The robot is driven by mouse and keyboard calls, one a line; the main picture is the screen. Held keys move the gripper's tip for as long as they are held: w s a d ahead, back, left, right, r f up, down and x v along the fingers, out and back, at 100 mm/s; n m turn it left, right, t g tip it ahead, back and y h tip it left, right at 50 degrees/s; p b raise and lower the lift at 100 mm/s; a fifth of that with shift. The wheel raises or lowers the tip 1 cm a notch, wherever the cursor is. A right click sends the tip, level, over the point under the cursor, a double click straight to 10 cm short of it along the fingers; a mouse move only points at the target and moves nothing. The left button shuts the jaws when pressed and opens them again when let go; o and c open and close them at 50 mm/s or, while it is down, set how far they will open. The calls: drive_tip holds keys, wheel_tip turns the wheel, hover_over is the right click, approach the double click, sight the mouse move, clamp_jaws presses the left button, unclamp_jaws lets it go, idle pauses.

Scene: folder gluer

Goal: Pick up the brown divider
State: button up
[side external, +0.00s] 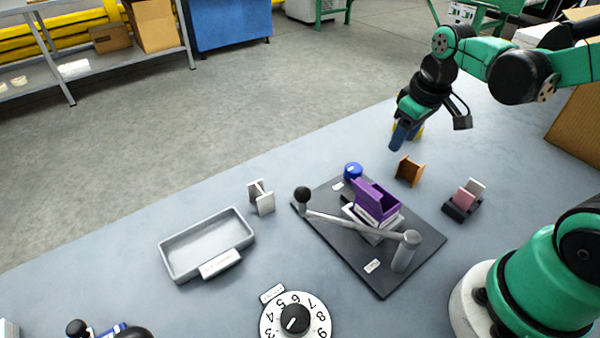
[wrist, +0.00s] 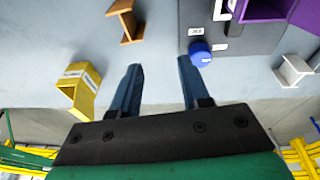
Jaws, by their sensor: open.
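The brown divider (side external: 409,170) is a small H-shaped piece standing on the table beside the dark base plate. In the wrist view the brown divider (wrist: 126,20) is at the top, left of centre, beyond my fingertips. My gripper (side external: 402,138) is above the table, up and slightly left of the divider in the side view. Its two blue fingers (wrist: 160,65) are apart with nothing between them, and it does not touch the divider.
A yellow labelled block (wrist: 80,88) stands near my left finger. The dark plate (side external: 345,245) carries a purple box (side external: 376,203), a lever and a blue knob (wrist: 200,53). A white divider (side external: 261,197), a grey tray (side external: 207,245) and a pink-and-white card holder (side external: 463,207) are also on the table.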

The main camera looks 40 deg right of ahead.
sight(407, 180)
drive_tip(key=d+f, duration=0.1)
drive_tip(key=d+f+g, duration=0.2)
drive_tip(key=d, duration=0.1)
drive_tip(key=shift+s+d+f+y, duration=0.1)
drive_tip(key=shift+s+f+y, duration=0.25)
drive_tip(key=shift+s+y, duration=0.05)
drive_tip(key=shift+f, duration=2.8)
clamp_jaws()
